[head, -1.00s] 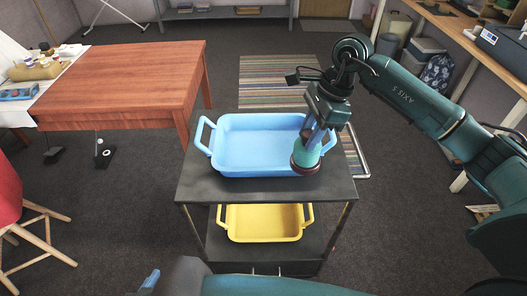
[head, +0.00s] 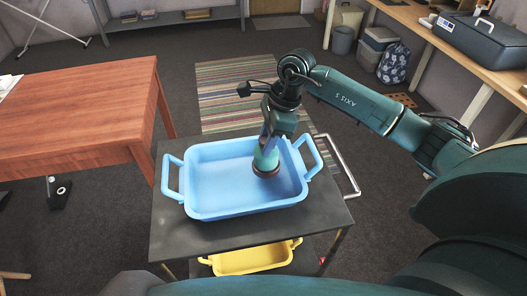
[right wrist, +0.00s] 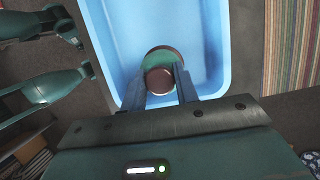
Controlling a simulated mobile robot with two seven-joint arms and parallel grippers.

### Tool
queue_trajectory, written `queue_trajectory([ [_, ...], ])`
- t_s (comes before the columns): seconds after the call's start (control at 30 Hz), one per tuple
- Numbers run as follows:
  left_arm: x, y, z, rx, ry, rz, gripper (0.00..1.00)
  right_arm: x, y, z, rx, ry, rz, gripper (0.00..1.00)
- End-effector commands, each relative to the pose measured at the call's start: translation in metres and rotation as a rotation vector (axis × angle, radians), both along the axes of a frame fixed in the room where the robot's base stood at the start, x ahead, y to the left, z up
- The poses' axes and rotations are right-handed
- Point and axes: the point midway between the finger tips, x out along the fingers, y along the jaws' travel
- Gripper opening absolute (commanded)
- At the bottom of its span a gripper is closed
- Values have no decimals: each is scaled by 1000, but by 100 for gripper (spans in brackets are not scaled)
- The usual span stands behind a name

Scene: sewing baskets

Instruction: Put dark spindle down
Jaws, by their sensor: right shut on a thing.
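The dark spindle (head: 266,163) is a teal-green spool with dark red-brown ends. My right gripper (head: 267,146) comes from above and is shut on it, holding it about upright. The spindle is within the outline of the blue basket (head: 238,209), right of its middle. I cannot tell whether its lower end touches the basket floor. In the right wrist view the spindle (right wrist: 160,80) sits between the fingertips (right wrist: 160,88), with blue basket around it.
The blue basket stands on the dark top of a trolley (head: 168,232). A yellow basket (head: 250,261) is on the shelf below. A wooden table (head: 80,108) is at the left and a striped rug (head: 235,95) lies behind. A metal handle (head: 340,165) borders the trolley's right.

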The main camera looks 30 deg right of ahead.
Motion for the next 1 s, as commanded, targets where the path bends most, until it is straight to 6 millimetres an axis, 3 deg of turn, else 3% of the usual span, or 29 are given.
queue_trajectory([
  [0.33,0,-1,3,4,-3,-4,52,0,0,-38,0,1,-1,0],
  [0.67,1,-2,1,-1,-8,-5,52,0,0,-43,0,-1,0,0],
  [0.7,1,-2,2,-4,-8,-4,52,0,0,-43,0,-1,0,31],
  [1.0,2,-2,4,-5,-9,-4,52,0,0,-42,0,-1,0,52],
])
